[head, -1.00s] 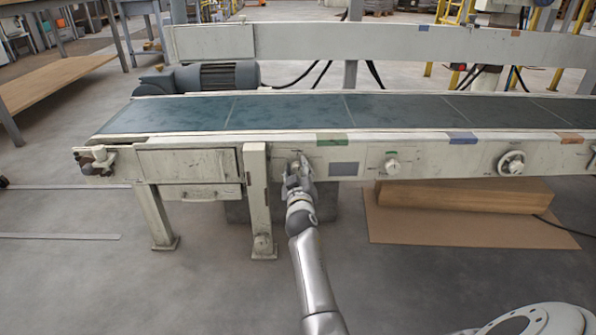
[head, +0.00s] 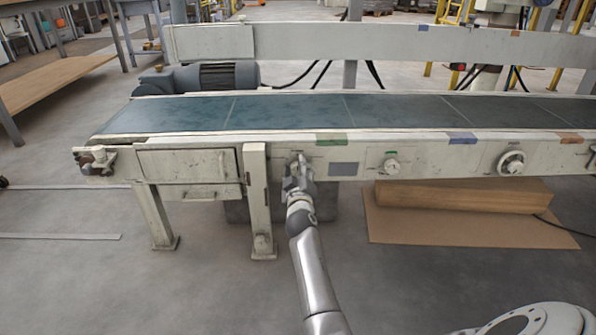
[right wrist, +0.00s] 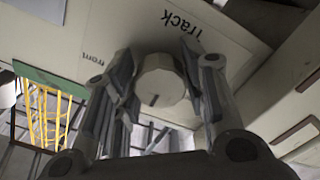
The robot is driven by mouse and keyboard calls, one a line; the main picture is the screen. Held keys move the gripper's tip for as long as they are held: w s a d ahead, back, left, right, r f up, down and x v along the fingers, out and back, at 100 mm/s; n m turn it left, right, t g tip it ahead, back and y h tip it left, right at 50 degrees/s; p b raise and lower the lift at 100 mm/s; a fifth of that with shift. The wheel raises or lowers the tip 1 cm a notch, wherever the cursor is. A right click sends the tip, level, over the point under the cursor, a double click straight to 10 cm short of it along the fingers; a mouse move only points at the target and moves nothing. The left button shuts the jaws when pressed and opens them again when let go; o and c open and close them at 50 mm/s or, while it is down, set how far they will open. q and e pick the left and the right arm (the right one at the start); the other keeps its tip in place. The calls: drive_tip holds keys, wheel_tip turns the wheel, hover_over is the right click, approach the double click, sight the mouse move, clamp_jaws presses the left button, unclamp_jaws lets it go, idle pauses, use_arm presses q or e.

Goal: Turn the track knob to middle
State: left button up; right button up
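The track knob (right wrist: 162,83) is a round, off-white knob with a short dark mark on its face. In the right wrist view it sits on a pale panel beside the printed words "Track" and "front". My right gripper (right wrist: 160,70) has one finger on each side of the knob; the fingers look apart, and I cannot tell whether either touches it. In the head view my right gripper (head: 299,172) is at the conveyor's front rail, largely covering the knob. The other position labels are hidden. My left gripper is not in view.
The conveyor (head: 400,147) runs across the view with a dark green belt (head: 290,112). Another knob (head: 391,166) and a handwheel (head: 512,162) are on the rail to the right. A support leg (head: 258,200) stands just left of my right gripper. Open floor lies in front.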

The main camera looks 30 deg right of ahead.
drive_tip(key=shift+o, duration=1.3)
drive_tip(key=v, duration=0.7)
drive_tip(key=shift+s, duration=0.25)
drive_tip(key=shift+a, duration=0.15)
